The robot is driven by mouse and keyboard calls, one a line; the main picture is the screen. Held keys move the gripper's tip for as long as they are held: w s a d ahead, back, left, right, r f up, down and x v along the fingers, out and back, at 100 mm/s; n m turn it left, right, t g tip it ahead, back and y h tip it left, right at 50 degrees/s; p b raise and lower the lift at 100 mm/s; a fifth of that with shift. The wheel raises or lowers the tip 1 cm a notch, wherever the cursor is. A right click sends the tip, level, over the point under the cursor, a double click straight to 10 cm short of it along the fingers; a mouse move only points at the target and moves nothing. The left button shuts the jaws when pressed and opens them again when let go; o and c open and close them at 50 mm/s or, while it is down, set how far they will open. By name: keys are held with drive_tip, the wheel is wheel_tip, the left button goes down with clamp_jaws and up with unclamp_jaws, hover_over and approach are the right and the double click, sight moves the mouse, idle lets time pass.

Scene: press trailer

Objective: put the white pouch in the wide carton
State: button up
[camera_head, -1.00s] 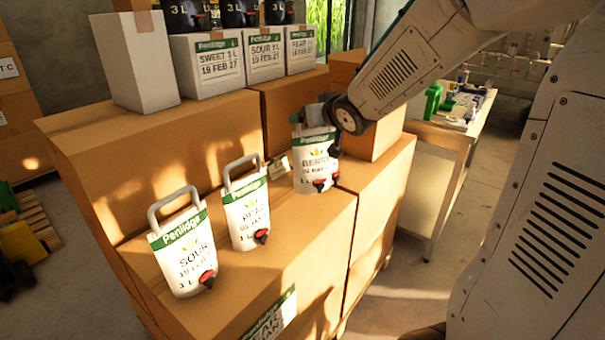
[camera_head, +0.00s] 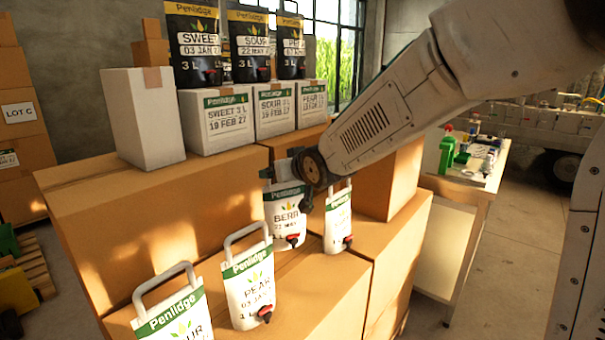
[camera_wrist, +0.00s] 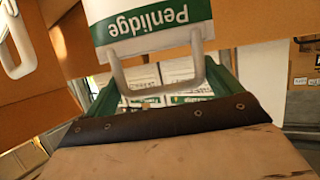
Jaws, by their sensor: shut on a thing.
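My gripper (camera_head: 287,180) is shut on a white pouch (camera_head: 284,217) labelled BERR, with a green band and red tap. The pouch hangs upright below it; the gripper hides its top. In the wrist view a white pouch (camera_wrist: 148,14) appears upside down, its grey handle reaching toward the gripper. Another white pouch (camera_head: 338,225) stands just right of the held one. A PEAR pouch (camera_head: 248,290) and a SOUR pouch (camera_head: 176,318) stand nearer on brown boxes. White labelled cartons (camera_head: 215,125) stand behind in a row; I cannot tell for certain which carton is the wide one.
A tall white carton (camera_head: 142,120) stands left of the row. Black pouches (camera_head: 195,45) stand on the row. A brown box (camera_head: 390,180) stands right, behind my arm. A bench (camera_head: 470,185) with green bottles is further right. Free box top lies in front of the white row.

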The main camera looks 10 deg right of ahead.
sight(287, 190)
drive_tip(key=shift+d+f, duration=0.1)
drive_tip(key=shift+f, duration=2.6)
drive_tip(key=o, duration=1.8)
drive_tip(key=shift+f, duration=0.15)
drive_tip(key=shift+c, duration=0.2)
drive_tip(key=shift+s+r, duration=0.15)
drive_tip(key=shift+r, duration=0.05)
drive_tip(key=v, duration=1.1)
drive_tip(key=shift+s, duration=0.35)
drive_tip(key=s+d+f+m+g+h, duration=0.1)
drive_tip(key=s+d+g, duration=0.2)
drive_tip(key=s, duration=0.7)
drive_tip(key=s+d+f+m+g+h, duration=0.1)
drive_tip(key=s+d+g, duration=0.2)
drive_tip(key=s, duration=0.7)
drive_tip(key=s+d+f+g+h, duration=0.1)
drive_tip(key=s+d+g, duration=0.3)
drive_tip(key=s, duration=0.7)
drive_tip(key=shift+m+g, duration=0.4)
drive_tip(key=shift+g, duration=0.5)
